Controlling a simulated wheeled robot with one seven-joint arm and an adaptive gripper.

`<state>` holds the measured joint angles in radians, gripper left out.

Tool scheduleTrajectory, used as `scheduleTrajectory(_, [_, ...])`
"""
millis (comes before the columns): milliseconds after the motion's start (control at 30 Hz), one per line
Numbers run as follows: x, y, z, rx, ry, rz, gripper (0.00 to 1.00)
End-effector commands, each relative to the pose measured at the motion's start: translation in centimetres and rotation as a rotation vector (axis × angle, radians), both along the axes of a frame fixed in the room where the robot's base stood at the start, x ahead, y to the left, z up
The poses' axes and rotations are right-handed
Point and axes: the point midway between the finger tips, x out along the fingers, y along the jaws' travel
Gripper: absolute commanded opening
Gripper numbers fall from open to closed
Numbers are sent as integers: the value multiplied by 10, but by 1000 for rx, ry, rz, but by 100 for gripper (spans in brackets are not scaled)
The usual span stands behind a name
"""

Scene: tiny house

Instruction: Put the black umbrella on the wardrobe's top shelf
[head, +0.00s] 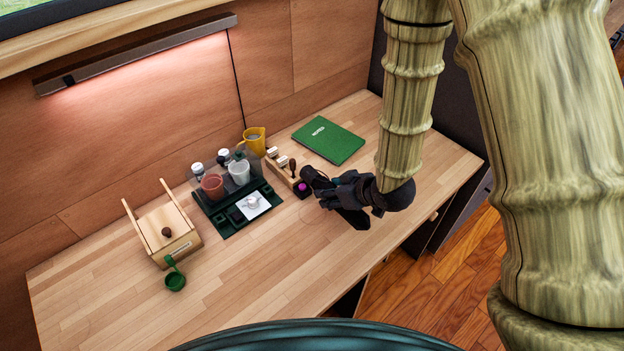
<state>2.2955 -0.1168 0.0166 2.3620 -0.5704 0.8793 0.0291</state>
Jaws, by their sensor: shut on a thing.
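My gripper (338,196) is above the right part of the wooden desk, near its front edge. It is shut on a dark, stubby thing that looks like the folded black umbrella (316,179). The umbrella slants from upper left to lower right, and the dark fingers hide its middle. Its outline is hard to part from the gripper, and I cannot tell whether it touches the desk. No wardrobe or top shelf can be made out in this view.
The desk's front middle is clear. Wooden floor (455,275) shows at right.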

Motion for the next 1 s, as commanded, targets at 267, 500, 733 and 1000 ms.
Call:
scheduleTrajectory(267, [58, 2, -2, 0, -1, -2, 7])
scheduleTrajectory(500, [100, 3, -7, 0, -1, -1, 7])
scheduleTrajectory(733, [116, 3, -10, 1, 0, -2, 7])
scheduleTrajectory(1000, [122, 3, -30, -1, 3, -1, 7])
